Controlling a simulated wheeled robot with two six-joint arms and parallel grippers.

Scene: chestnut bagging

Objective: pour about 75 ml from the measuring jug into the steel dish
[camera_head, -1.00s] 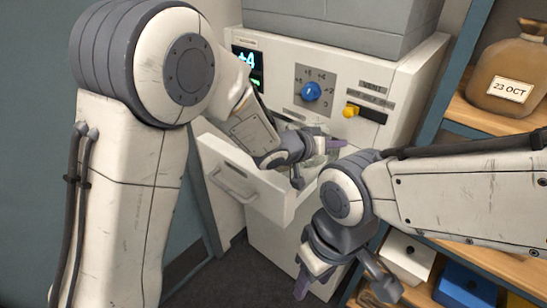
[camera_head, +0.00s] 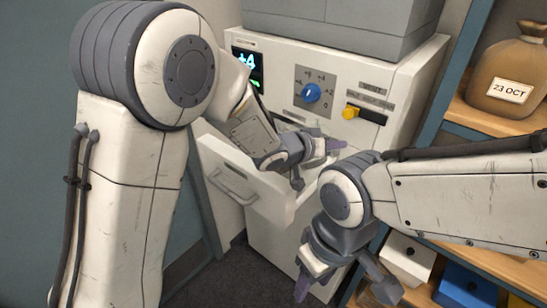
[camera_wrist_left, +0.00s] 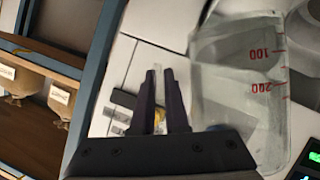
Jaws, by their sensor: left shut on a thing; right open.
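The measuring jug (camera_wrist_left: 240,95) is clear, with red 100 and 200 marks, and fills the right of the left wrist view, tilted. My left gripper (camera_head: 322,153) is above the open drawer of the white machine. In the left wrist view its dark fingers (camera_wrist_left: 160,95) are shut on a thin pale piece beside the jug, apparently its handle. In the head view the jug is hardly distinguishable behind the gripper. My right gripper (camera_head: 342,284) is open and empty, low in front of the machine. I cannot clearly make out the steel dish or the liquid level.
The white machine (camera_head: 385,75) has a lit display, a blue knob (camera_head: 311,93) and a yellow switch (camera_head: 350,112). Its drawer (camera_head: 245,180) stands open below my left gripper. Shelves at the right hold a tan sack (camera_head: 507,70), a white box (camera_head: 408,257) and a blue box (camera_head: 465,287).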

